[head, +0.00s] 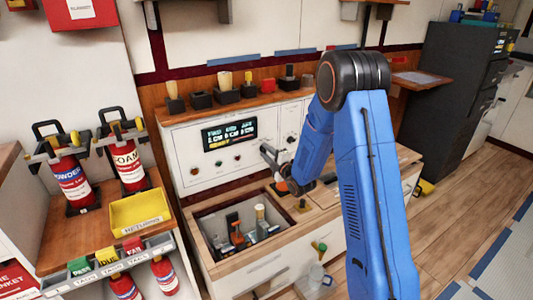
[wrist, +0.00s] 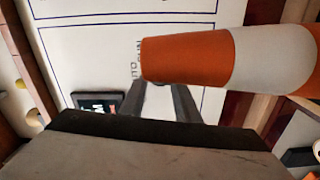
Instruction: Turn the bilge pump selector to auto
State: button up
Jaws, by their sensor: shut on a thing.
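My gripper (head: 266,152) is at the right part of the white control panel (head: 186,158), in front of its face. In the wrist view its two grey fingers (wrist: 158,92) reach to the panel beside small printed labels that seem to read AUTO and MAN. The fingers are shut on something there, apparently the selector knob. The knob and the fingertips are hidden behind an orange and white banded cylinder (wrist: 270,62), so I cannot tell where the knob points. A lit display (head: 229,134) is left of my gripper; a dark box with lettering shows in the wrist view (wrist: 97,102).
Several knobs and tools stand on the shelf (head: 215,106) above the panel. Below it is an open bin (head: 218,263) of tools. A yellow tray (head: 140,211) and fire extinguishers (head: 130,168) stand on the left. The floor (head: 470,205) on the right is mostly clear.

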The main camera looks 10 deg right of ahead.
jog(key=shift+f+n, duration=0.1)
jog(key=shift+n, duration=0.6)
jog(key=o, duration=1)
jog(key=shift+s, duration=0.1)
